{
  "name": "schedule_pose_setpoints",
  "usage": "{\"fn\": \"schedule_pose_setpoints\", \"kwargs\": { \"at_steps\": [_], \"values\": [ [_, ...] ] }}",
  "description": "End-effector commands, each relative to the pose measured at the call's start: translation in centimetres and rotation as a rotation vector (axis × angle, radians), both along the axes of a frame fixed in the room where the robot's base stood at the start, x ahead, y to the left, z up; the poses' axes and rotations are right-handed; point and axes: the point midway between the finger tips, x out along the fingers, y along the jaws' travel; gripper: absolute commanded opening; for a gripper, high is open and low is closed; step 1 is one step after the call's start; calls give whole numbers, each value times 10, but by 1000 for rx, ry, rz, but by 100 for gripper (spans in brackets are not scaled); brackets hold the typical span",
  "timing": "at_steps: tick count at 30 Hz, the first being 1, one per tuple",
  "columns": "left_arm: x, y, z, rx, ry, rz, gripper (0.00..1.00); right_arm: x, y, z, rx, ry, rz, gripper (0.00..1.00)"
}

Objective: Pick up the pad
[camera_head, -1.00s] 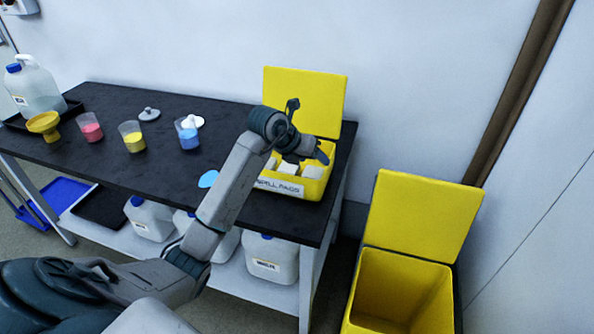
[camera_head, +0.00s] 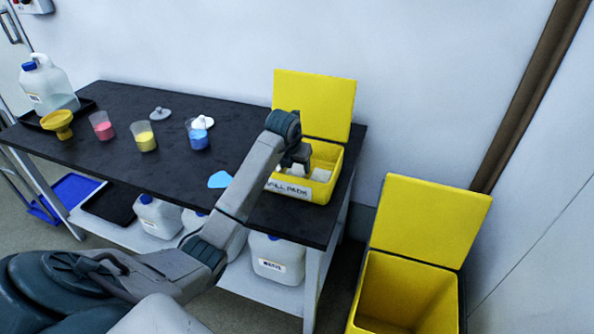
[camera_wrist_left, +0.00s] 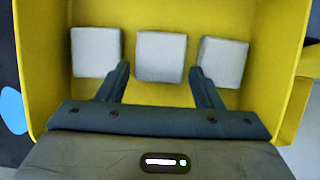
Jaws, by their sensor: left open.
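Three white pads lie in a row in the yellow spill pads box (camera_head: 318,190) on the black bench. In the left wrist view they are a left pad (camera_wrist_left: 96,52), a middle pad (camera_wrist_left: 160,56) and a right pad (camera_wrist_left: 223,61). My left gripper (camera_wrist_left: 160,78) is open above the box. Its fingers point down at either side of the middle pad, and I cannot tell their height over it. In the head view the gripper (camera_head: 299,163) partly hides the pads, though one pad (camera_head: 321,174) shows. My right gripper is not in view.
The box's lid (camera_head: 313,105) stands open behind it. A blue puddle (camera_head: 220,180) lies left of the box. Cups of pink, yellow and blue liquid stand further left on the bench (camera_head: 110,95). An open yellow bin (camera_head: 405,290) stands on the floor at right.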

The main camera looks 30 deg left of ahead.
Motion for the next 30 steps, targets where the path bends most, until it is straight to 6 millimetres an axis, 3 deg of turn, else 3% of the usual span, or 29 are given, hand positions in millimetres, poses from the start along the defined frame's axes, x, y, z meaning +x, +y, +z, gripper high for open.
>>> {"fn": "schedule_pose_setpoints", "kwargs": {
  "at_steps": [6, 13, 17, 18, 26, 30],
  "values": [
    [9, 2, -21, 1, 0, -1, 60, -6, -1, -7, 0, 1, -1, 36],
    [10, 2, -22, 1, -1, -1, 60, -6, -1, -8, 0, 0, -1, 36],
    [9, 2, -22, 1, -1, -1, 34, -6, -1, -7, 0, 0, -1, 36],
    [10, 2, -22, 1, -1, -1, 32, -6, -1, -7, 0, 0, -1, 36],
    [10, 3, -20, 1, -3, -1, 32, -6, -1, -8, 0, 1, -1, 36],
    [11, 3, -2, 2, -7, -1, 32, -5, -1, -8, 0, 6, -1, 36]
  ]
}}
